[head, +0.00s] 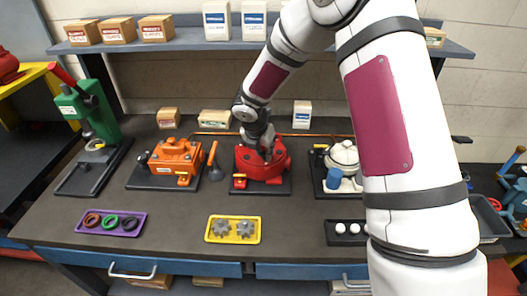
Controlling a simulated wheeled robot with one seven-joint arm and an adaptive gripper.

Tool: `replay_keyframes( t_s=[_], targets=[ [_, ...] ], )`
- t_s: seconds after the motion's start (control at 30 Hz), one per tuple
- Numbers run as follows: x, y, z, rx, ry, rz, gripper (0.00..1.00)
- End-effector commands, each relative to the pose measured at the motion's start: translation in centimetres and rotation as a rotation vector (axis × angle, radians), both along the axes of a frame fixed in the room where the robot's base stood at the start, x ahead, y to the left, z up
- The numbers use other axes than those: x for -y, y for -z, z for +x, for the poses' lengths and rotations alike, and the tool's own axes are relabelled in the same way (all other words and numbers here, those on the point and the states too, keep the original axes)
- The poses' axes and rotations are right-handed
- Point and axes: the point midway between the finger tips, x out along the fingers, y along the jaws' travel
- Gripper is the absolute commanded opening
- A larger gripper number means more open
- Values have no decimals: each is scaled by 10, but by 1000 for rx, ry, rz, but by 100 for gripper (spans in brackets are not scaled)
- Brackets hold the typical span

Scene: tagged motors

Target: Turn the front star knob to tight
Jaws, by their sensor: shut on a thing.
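A red machine unit (250,165) sits on a dark base plate at the middle of the bench. My gripper (266,156) reaches down from the upper right onto the top of this unit. Its fingers are shut at the unit, on what appears to be the star knob. The knob itself is hidden by the fingers or too small to make out, so its turn position cannot be told. A small red block with a yellow part (239,182) stands at the unit's front left corner.
An orange unit (176,157) and a green press (90,115) stand to the left. A cream pot-shaped unit (343,153) stands to the right. A yellow tray (209,232) with grey gears and a purple tray (80,226) with rings lie in front.

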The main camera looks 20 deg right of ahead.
Motion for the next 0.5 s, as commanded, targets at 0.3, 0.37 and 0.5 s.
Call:
replay_keyframes(
  t_s=[0.3, 0.37, 0.5],
  targets=[
    [-3, 2, 5, 1, 203, -1, 0],
    [-3, 2, 5, 0, 258, -2, 0],
    [-4, 2, 6, 0, 391, -2, 0]
  ],
)
